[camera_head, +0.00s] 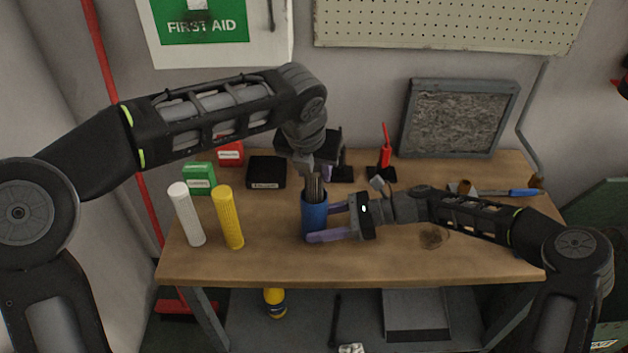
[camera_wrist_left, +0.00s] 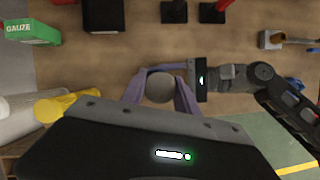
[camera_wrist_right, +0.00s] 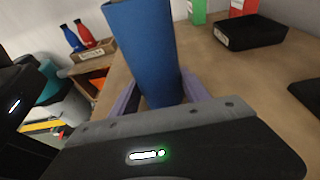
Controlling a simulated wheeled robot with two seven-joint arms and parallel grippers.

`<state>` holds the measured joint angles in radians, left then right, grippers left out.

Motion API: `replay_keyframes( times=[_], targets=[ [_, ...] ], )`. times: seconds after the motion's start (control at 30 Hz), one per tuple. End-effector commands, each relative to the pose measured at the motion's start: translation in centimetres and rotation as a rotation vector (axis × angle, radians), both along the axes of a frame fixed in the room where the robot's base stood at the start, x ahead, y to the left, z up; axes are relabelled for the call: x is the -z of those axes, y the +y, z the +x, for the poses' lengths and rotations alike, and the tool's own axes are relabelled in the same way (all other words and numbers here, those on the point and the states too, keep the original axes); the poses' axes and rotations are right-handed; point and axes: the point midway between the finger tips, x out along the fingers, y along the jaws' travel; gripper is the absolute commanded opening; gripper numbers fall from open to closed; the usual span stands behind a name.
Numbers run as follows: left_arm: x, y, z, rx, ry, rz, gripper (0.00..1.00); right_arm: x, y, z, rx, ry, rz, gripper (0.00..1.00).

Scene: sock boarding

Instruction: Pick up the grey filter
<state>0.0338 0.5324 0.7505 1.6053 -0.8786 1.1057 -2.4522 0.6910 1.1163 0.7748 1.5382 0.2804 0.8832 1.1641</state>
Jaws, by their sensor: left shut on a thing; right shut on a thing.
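The grey filter (camera_head: 316,188) is a dark, ribbed upright cylinder at the top of the blue cylinder (camera_head: 314,212). My left gripper (camera_head: 318,172) comes down from above and is shut on the filter's upper part. In the left wrist view the filter's round grey end (camera_wrist_left: 160,87) shows between the purple fingers. I cannot tell how far the filter sits inside the blue cylinder. My right gripper (camera_head: 327,223) is shut around the blue cylinder from the right. In the right wrist view the blue cylinder (camera_wrist_right: 148,50) stands between its fingers.
A white cylinder (camera_head: 187,215) and a yellow cylinder (camera_head: 228,218) stand at the left of the wooden bench (camera_head: 270,265). Green and red boxes and a black tray (camera_head: 266,172) lie behind. A framed grey panel (camera_head: 458,120) leans at the back right. The bench's front middle is clear.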

Motion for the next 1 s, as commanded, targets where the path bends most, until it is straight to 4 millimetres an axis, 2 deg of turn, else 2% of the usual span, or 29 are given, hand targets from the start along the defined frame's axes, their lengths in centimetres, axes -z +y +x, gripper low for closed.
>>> replay_keyframes(
  times=[0.4,0.7,1.0],
  targets=[
    [-11.9,-0.2,-0.1,0.003,-0.004,-0.002,0.00,0.0,0.0,0.0,0.000,0.000,0.000,0.31],
    [-13.8,-0.1,0.0,0.002,0.000,0.003,0.00,0.0,0.0,0.0,0.000,0.000,0.000,0.31],
    [-14.3,0.0,0.0,0.001,0.000,0.000,0.00,0.0,0.0,0.0,0.000,0.000,0.000,0.31]
  ],
)
